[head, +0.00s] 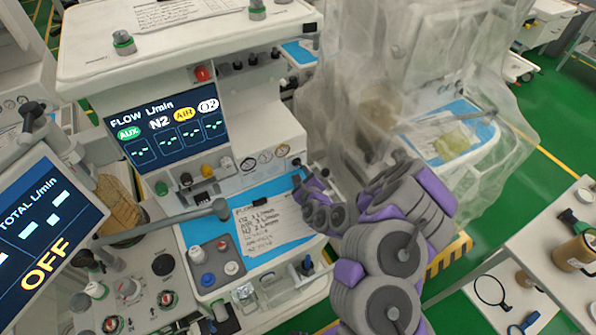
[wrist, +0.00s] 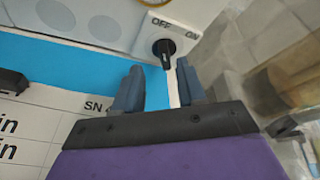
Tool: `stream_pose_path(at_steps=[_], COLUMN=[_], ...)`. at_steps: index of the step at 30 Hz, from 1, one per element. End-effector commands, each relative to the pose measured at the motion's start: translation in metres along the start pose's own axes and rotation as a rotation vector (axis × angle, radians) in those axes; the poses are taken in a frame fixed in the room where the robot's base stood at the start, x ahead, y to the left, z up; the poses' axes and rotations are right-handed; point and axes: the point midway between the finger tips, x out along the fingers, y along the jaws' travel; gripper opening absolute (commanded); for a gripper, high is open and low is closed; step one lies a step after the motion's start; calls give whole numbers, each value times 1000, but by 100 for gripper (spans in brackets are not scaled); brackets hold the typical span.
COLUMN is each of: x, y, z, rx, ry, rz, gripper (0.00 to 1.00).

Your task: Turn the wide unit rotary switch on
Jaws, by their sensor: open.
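The rotary switch (wrist: 164,50) is a small black knob on a pale panel in the wrist view, with OFF printed at its upper left and ON at its upper right. In the head view the knob (head: 297,162) is a small dark spot at the right end of the wide unit's (head: 268,120) front face. My gripper (wrist: 158,78) is open and empty, its two fingertips just below the knob and on either side of it, apart from it. In the head view my gripper (head: 299,180) is small and partly hidden by my arm.
A blue work surface (head: 190,230) with a printed sheet (head: 268,228) lies below the switch. A flow display (head: 168,128) is lit on the unit. A screen (head: 40,230) at left reads OFF. Plastic sheeting (head: 415,60) covers equipment at right. A side table (head: 545,250) stands lower right.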

Motion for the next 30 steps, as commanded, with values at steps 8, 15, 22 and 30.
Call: stream_pose_path(at_steps=[8,15,22,30], x=[34,46,47,46], y=[-1,0,-1,-2], z=[-2,0,0,0], rx=[-5,-1,0,1], ry=[0,0,1,0], rz=[-3,-4,-4,-3], gripper=[40,40,40,21])
